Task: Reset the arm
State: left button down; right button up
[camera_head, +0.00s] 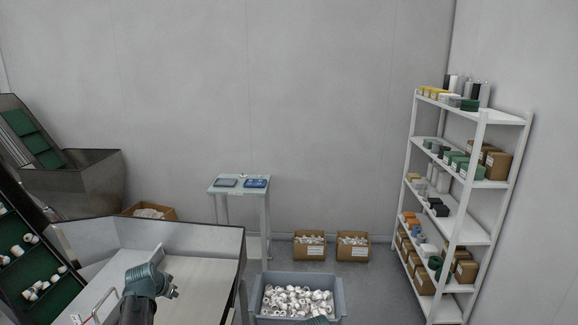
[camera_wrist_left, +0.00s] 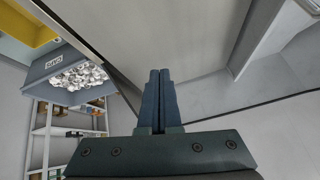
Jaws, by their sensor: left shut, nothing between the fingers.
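My left gripper (camera_head: 174,292) reaches in from the lower left over the white metal work table (camera_head: 205,240). In the left wrist view its two dark fingers (camera_wrist_left: 159,76) lie together, shut with nothing between them. In that view the fingers are above a pale metal surface. A small teal piece of my right arm (camera_head: 318,320) shows at the bottom edge, in front of the grey bin. Its fingers are out of the picture.
A grey bin (camera_head: 258,305) full of white caps stands right of the table. A small side table (camera_head: 240,192), cardboard boxes (camera_head: 309,252) and a stocked shelf (camera_head: 470,228) stand farther back. A green conveyor (camera_head: 52,300) is at left. Floor between the bin and shelf is clear.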

pick_arm(q)
jog(key=s+d+f+g+b, duration=0.1)
jog(key=s+d+f, duration=0.25)
jog(key=d, duration=0.35)
jog(key=s+d+f+g+h+b, duration=0.15)
jog(key=s+d, duration=0.25)
jog(key=d, duration=0.4)
jog(key=s+d+f+g+y+b, duration=0.1)
jog(key=s+d+f+g+b, duration=0.2)
jog(key=d, duration=0.4)
jog(key=s+d+f+g+b, duration=0.1)
jog(key=s+d+f, duration=0.1)
jog(key=s+d, duration=0.3)
jog(key=s+d+f+g+y+b, duration=0.1)
jog(key=s+d, duration=0.4)
jog(key=s, duration=0.6)
jog(key=shift+s+d+f+m, duration=0.25)
jog(key=shift+s+f+m, duration=0.05)
jog(key=shift+f, duration=0.4)
